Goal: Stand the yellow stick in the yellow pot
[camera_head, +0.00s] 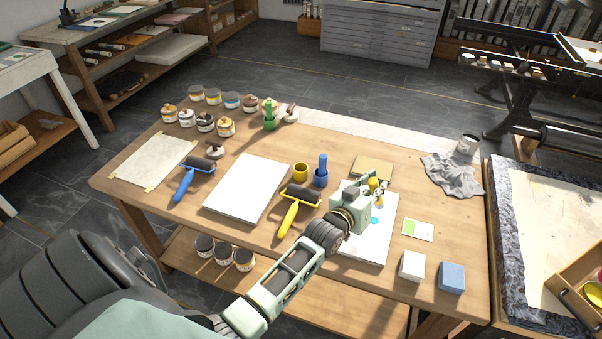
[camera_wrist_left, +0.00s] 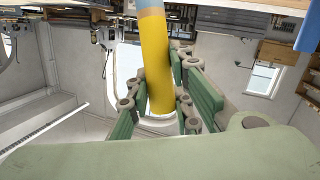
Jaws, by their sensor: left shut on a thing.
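My left gripper (camera_head: 377,192) is over the right part of the table, shut on the yellow stick (camera_head: 373,184). The stick's rounded yellow top shows at the jaws; its lower part is hidden in the head view. In the left wrist view the yellow stick (camera_wrist_left: 156,60) runs between the green fingers of my left gripper (camera_wrist_left: 157,100), slightly tilted in the picture. The yellow pot (camera_head: 300,172) stands on the table left of the gripper, behind the yellow-handled roller, and looks empty. My right gripper is not in view.
A blue pot (camera_head: 320,180) with a blue stick stands right beside the yellow pot. A yellow-handled roller (camera_head: 292,209) lies in front of it. A green pot (camera_head: 269,124) holds a green stick farther back. A white slab (camera_head: 247,188) lies left; two blocks (camera_head: 452,277) lie front right.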

